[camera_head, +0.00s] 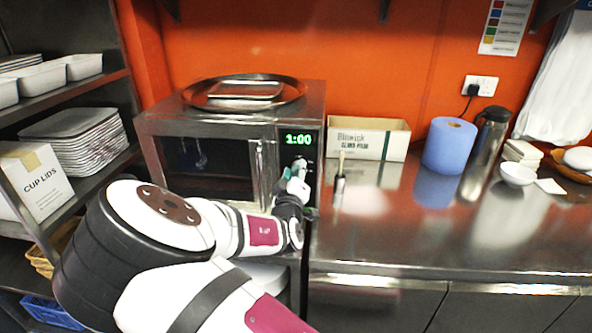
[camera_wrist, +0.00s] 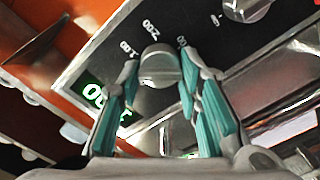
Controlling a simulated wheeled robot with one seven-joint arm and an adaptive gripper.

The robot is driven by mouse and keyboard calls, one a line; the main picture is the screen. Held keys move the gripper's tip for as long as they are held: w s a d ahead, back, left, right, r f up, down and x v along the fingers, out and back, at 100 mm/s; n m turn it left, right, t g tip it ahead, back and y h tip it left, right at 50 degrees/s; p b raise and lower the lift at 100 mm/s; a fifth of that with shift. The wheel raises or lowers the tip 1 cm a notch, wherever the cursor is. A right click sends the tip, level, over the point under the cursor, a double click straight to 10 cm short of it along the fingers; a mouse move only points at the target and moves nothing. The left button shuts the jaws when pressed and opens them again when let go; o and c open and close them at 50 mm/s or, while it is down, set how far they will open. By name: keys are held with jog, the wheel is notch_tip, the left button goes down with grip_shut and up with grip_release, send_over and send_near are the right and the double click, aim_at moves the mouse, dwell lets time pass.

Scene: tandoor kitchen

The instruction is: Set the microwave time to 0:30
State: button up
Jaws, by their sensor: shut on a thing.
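The microwave (camera_head: 190,130) stands on the counter against the orange wall, its dark-windowed door shut. Its green display (camera_head: 298,139) reads 1:00. In the wrist view the display (camera_wrist: 97,96) is partly hidden by a finger. A round silver dial (camera_wrist: 158,66) sits on the dark control panel, with white marks such as 1:00 and 2:00 around it. My gripper (camera_wrist: 160,80) has its teal-padded fingers on both sides of this dial, shut on it. In the head view my gripper (camera_head: 297,180) is at the panel below the display and hides the dial.
A second knob (camera_wrist: 245,6) shows at the top of the wrist view. A round tray (camera_head: 208,93) lies on the microwave. A cardboard box (camera_head: 395,140), a blue paper roll (camera_head: 449,146) and a steel flask (camera_head: 487,140) stand to the right. The counter front (camera_head: 400,235) is clear.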

jog(key=shift+n+p, duration=0.35)
jog(key=shift+n, duration=0.55)
jog(key=shift+a, duration=0.1)
jog(key=o, duration=1.1)
jog(key=s, duration=1.2)
jog(key=shift+a, duration=0.15)
